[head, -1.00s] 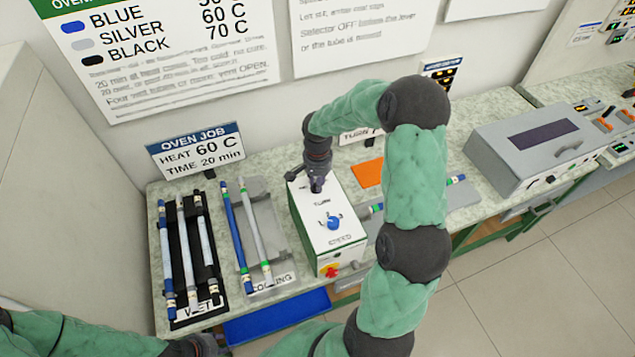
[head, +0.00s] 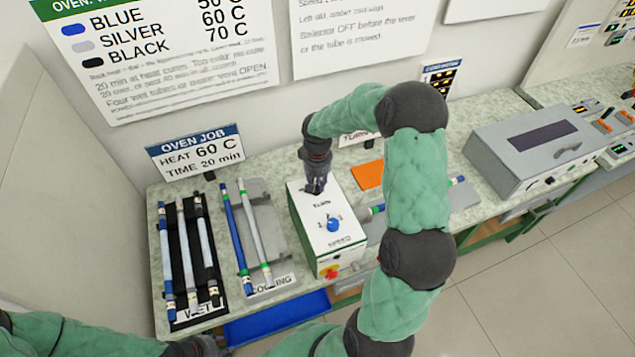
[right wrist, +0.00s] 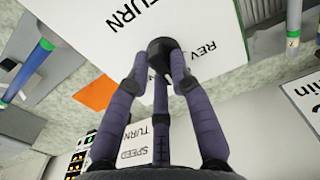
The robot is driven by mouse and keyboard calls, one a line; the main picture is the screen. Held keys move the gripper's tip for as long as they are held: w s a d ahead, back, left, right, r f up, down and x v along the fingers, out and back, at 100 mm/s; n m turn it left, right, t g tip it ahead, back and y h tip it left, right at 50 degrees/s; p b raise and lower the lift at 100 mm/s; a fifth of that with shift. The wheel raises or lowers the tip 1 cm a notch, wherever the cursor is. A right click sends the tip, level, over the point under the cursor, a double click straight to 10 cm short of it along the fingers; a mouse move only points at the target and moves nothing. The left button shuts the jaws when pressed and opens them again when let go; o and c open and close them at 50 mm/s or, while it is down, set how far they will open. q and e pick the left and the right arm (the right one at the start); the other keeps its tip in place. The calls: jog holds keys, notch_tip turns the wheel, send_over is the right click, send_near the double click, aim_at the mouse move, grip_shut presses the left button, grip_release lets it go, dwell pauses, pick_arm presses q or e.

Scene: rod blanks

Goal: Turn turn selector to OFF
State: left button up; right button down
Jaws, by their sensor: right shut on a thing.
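The turn selector (right wrist: 162,50) is a dark knob on top of a white box (head: 343,235) with green sides. My right gripper (head: 316,187) comes down on it from above at the far end of the box top. In the right wrist view the fingers (right wrist: 165,70) are closed around the knob, with the words TURN and REV printed beside it. The knob's pointer and the OFF mark are hidden, so I cannot tell its setting. My left gripper (head: 197,346) shows only partly at the bottom edge; its fingers are not clear.
A blue knob (head: 333,225) sits nearer on the box top, with a red and yellow control (head: 329,271) on its front. Tubes lie on the wet rack (head: 173,322) and cooling rack (head: 285,279) to the left. An orange sheet (head: 367,174) lies behind right.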

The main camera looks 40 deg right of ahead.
aim_at(317, 185)
dwell(0.3)
jog(key=c, duration=1.1)
grip_release()
notch_tip(317, 185, up, 12)
